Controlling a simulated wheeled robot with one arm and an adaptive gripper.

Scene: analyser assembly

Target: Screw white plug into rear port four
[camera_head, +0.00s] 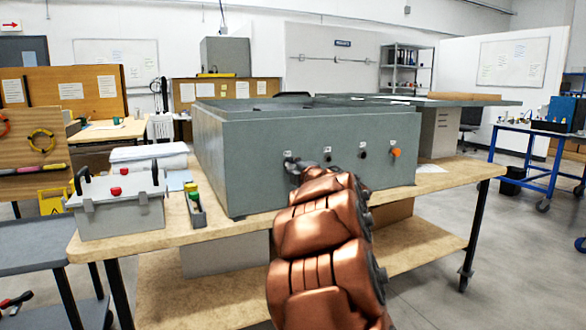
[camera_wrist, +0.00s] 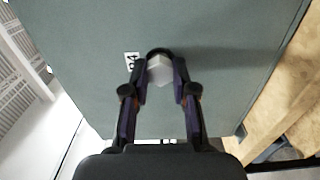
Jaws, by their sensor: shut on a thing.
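The grey analyser housing (camera_head: 300,190) stands on the wooden bench. A row of ports with small white labels runs along its facing side. My gripper (camera_head: 297,168) is at the leftmost port of that row, with my copper-coloured arm reaching up from below. In the wrist view my gripper (camera_wrist: 160,80) is shut on a white plug (camera_wrist: 159,68), with one finger on each side. The plug is up against the grey panel (camera_wrist: 220,85), beside a label (camera_wrist: 131,62) that seems to read P4. The port itself is hidden, so I cannot tell how deep the plug sits.
Two dark ports (camera_head: 328,159) (camera_head: 363,155) and an orange plug (camera_head: 395,152) lie to the right on the same side. A grey toolbox (camera_head: 118,210) and a small tray (camera_head: 196,212) with coloured parts stand left on the bench (camera_head: 440,183).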

